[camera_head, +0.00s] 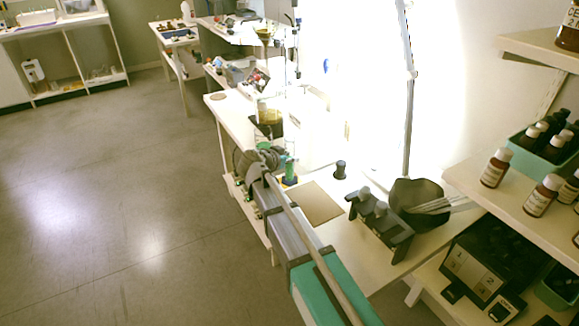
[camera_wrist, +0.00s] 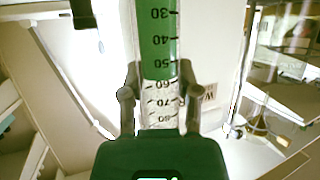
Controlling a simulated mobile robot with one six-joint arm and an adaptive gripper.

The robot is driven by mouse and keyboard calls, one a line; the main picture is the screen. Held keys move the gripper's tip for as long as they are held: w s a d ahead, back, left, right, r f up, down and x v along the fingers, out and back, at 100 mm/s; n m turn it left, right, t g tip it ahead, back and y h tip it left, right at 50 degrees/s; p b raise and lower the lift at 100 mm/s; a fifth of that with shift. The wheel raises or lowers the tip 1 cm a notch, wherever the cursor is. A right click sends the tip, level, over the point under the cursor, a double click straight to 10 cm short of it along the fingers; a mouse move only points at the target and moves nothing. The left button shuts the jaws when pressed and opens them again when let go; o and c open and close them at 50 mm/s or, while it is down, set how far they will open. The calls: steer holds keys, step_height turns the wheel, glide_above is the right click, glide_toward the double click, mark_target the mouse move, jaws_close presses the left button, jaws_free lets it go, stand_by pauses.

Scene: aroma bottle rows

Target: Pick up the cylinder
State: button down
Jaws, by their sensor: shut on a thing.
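The cylinder (camera_wrist: 158,45) is a clear graduated tube with black numbers and green liquid up to about the 60 mark. It fills the upper middle of the wrist view, its liquid end away from my palm. My gripper (camera_wrist: 160,92) is shut on it, one finger on each side around the clear part near the 60 to 80 marks. In the head view, my gripper (camera_head: 268,158) is at the bench, and the cylinder's green lower part (camera_head: 289,168) shows just right of it. I cannot tell whether its base touches the bench.
A container with yellowish liquid (camera_head: 268,115) stands behind my gripper on the bench. A small dark weight-like object (camera_head: 340,169) and a dark rack (camera_head: 380,222) stand to the right. Shelves with brown bottles (camera_head: 496,167) are at the far right. Open floor lies left.

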mark_target(287, 149)
steer(key=shift+r, duration=0.15)
step_height(287, 149, up, 3)
steer(key=p, duration=0.3)
steer(key=s+a+r+p, duration=0.3)
steer(key=s+r+p, duration=0.6)
steer(key=s, duration=0.4)
steer(key=shift+s+r+p, duration=0.35)
steer(key=shift+p, duration=0.15)
steer(key=shift+s, duration=0.1)
